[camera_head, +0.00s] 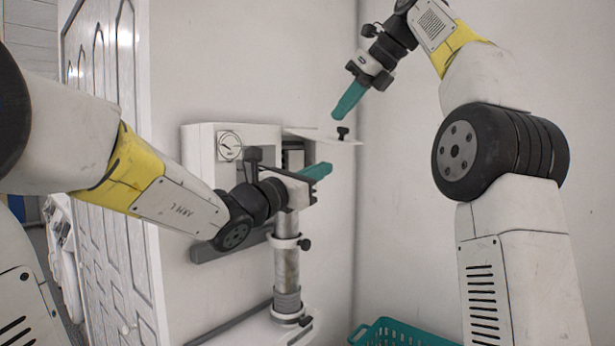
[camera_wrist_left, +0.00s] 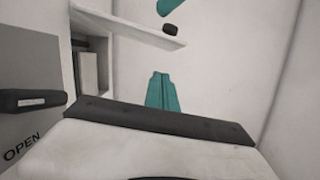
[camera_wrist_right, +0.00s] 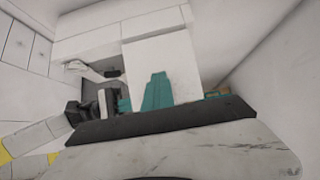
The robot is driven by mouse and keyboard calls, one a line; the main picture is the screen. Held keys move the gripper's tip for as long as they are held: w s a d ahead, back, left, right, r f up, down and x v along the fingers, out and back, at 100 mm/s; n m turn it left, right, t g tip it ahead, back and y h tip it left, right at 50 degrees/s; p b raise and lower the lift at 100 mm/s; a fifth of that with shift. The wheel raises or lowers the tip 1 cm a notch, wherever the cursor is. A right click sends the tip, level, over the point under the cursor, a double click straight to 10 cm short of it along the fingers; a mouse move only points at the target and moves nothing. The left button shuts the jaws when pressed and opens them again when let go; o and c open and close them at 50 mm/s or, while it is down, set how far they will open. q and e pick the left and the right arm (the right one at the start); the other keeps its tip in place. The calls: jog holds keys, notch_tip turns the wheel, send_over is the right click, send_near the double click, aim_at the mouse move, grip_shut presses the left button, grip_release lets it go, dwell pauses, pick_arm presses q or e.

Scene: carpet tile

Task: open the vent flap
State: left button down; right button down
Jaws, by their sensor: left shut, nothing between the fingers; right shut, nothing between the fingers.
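The vent flap (camera_head: 318,136) is a thin white panel with a black knob (camera_head: 342,132). It stands out from the wall box, roughly level, and the opening (camera_head: 292,155) shows below it. It also shows in the left wrist view (camera_wrist_left: 130,27). My left gripper (camera_head: 318,171) is shut and empty, just below the flap and in front of the opening, apart from the flap. My right gripper (camera_head: 347,104) is shut and empty, above the knob with a small gap. The left arm hides part of the box.
A grey panel marked OPEN with a black handle (camera_wrist_left: 30,100) is close on the left. A teal basket (camera_head: 395,333) stands low in the corner. A white panelled door (camera_head: 100,210) is at left.

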jog(key=shift+s, duration=0.1)
pick_arm(q)
jog(key=r, duration=0.1)
jog(key=w+d+r, duration=0.1)
jog(key=r, duration=0.1)
jog(key=w+d+r, duration=0.1)
jog(key=shift+d+r, duration=0.15)
jog(key=shift+r, duration=0.25)
